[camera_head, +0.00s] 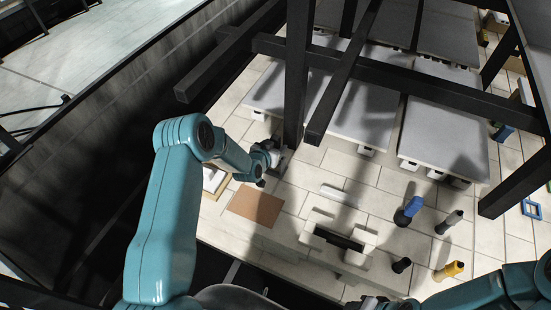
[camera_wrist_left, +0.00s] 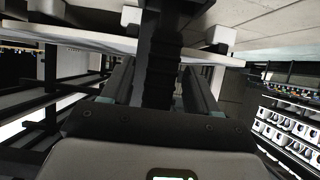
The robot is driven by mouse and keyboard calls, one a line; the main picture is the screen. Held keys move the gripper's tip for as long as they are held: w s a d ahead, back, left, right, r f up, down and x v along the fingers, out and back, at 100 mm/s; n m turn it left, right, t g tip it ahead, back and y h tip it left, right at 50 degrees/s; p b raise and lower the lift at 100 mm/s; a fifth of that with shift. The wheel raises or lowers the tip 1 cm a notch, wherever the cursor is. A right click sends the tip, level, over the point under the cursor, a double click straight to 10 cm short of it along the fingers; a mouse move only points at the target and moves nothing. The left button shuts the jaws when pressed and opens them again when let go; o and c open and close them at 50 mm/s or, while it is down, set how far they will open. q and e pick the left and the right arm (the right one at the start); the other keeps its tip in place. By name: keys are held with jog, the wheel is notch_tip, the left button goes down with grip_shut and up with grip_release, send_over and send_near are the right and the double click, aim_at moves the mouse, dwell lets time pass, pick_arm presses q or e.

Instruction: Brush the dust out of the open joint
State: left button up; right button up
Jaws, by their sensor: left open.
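My left gripper (camera_head: 272,158) is beside the dark upright post, above the pale tiled surface. In the left wrist view its two fingers (camera_wrist_left: 158,88) stand apart, with a dark ribbed upright shape between them; I cannot tell whether they touch it. A dark open slot (camera_head: 338,238), which looks like the joint, lies between pale blocks (camera_head: 312,222). Dust in it is too small to make out. A blue tool (camera_head: 408,210), a grey-black one (camera_head: 449,222), a yellow one (camera_head: 447,270) and a small black one (camera_head: 401,265) stand nearby; I cannot tell which is a brush. My right arm enters at lower right; its jaws are unclear.
Dark frame bars (camera_head: 297,80) cross above the work area close to my left arm. Grey slabs (camera_head: 445,140) rest on small pale supports. A brown square plate (camera_head: 256,206) and a white bar (camera_head: 339,195) lie on the tiles. A blue frame (camera_head: 532,209) is at far right.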

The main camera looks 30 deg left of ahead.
dwell(0.7)
pick_arm(q)
jog(key=shift+b, duration=0.4)
jog(key=shift+b, duration=0.35)
grip_shut()
jog(key=shift+r+p, duration=0.4)
jog(key=shift+r, duration=0.7)
